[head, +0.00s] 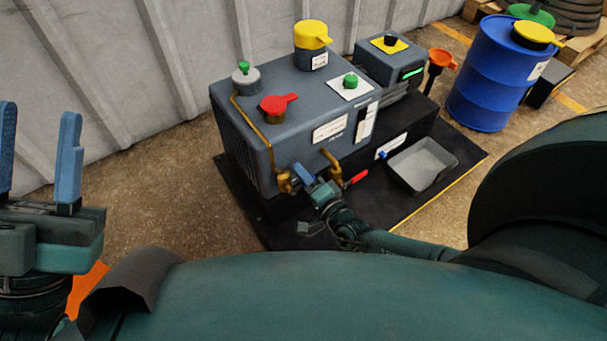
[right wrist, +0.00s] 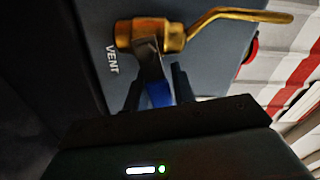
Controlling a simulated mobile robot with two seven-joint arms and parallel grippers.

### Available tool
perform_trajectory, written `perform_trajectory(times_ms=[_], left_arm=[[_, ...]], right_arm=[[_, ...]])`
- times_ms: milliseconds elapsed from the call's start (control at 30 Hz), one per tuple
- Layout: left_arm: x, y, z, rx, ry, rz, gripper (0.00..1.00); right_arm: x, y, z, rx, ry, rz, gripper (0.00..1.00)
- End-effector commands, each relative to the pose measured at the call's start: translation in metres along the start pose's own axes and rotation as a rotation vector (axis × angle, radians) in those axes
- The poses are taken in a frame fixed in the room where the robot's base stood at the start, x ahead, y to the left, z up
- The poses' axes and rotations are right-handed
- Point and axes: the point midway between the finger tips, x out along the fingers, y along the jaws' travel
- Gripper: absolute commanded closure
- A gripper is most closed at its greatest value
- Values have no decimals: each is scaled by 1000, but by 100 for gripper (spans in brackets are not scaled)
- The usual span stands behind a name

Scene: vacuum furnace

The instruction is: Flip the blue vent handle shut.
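The blue vent handle (right wrist: 158,94) shows in the right wrist view, joined by a dark stem to a brass valve (right wrist: 150,36) beside the word VENT. My right gripper (right wrist: 160,78) has one dark finger on each side of the handle, with narrow gaps visible; contact is hard to judge. In the head view, the brass valve (head: 285,182) is at the front left of the grey pump unit (head: 298,135), and my right gripper (head: 305,177) is against it, hiding much of the handle. My left gripper (head: 38,112) is open and empty at the far left.
A brass pipe (head: 333,160) with a red handle (head: 355,178) stands just right of my right gripper. A grey tray (head: 422,163) lies on the black base. A blue drum (head: 492,80) stands at back right. Floor left of the unit is clear.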

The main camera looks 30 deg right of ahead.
Motion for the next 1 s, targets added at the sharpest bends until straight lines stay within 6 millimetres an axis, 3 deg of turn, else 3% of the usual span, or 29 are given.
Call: perform_trajectory(times_ms=[300, 467, 733, 1000], left_arm=[[0, 0, 0, 0, 0, 0, 64], [0, 0, 0, 0, -1, 0, 64], [0, 0, 0, 0, -1, 0, 64], [0, 0, 0, 0, -1, 0, 64]], right_arm=[[0, 0, 0, -1, 0, 0, 100], [0, 2, -1, 31, 0, 0, 100], [1, 11, 1, 248, -1, 0, 100], [0, 12, 1, 279, 2, 0, 100]])
